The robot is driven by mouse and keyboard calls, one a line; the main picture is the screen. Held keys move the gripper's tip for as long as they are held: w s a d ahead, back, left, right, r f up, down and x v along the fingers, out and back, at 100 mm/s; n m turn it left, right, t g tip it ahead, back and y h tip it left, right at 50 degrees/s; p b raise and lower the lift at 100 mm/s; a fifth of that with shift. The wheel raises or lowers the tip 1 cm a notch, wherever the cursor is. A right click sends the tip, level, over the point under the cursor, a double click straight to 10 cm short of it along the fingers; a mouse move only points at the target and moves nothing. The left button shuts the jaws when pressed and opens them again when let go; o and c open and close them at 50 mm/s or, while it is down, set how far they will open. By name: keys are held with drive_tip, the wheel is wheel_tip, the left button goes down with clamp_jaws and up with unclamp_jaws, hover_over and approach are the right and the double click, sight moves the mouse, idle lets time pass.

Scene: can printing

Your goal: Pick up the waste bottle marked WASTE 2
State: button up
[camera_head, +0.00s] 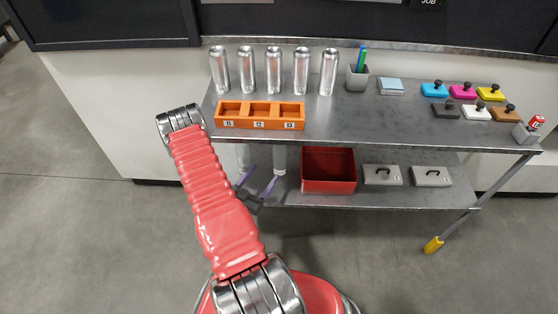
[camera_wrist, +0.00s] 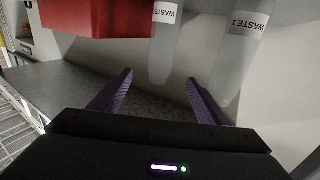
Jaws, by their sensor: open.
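Two pale bottles with white WASTE labels stand at the left end of the lower shelf. In the wrist view the bottle nearer the red bin (camera_wrist: 164,50) lies between my finger lines; its number is hard to read. The other bottle (camera_wrist: 232,70), to its right there, seems to read WASTE 1. In the head view they are the right bottle (camera_head: 280,160) and the left bottle (camera_head: 243,155), partly hidden under the table top. My gripper (camera_head: 264,172) is open and empty, its purple fingers pointing at the bottles. Its fingers also show in the wrist view (camera_wrist: 159,77).
A red bin (camera_head: 328,187) stands right of the bottles on the lower shelf (camera_head: 350,199), with two grey cases (camera_head: 382,175) beyond. The upper table top (camera_head: 350,125) overhangs them. It holds several cans, an orange rack (camera_head: 260,124) and coloured blocks.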

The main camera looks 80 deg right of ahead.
sight(276, 157)
drive_tip(key=x, duration=0.8)
drive_tip(key=shift+a, duration=0.1)
drive_tip(key=shift+s+d, duration=0.15)
drive_tip(key=shift+d, duration=0.25)
drive_tip(key=shift+d, duration=0.1)
drive_tip(key=shift+f+x, duration=0.2)
drive_tip(key=shift+x, duration=2.3)
drive_tip(key=shift+c, duration=0.5)
drive_tip(key=c, duration=1)
drive_tip(key=shift+c, duration=0.2)
drive_tip(key=shift+r, duration=0.2)
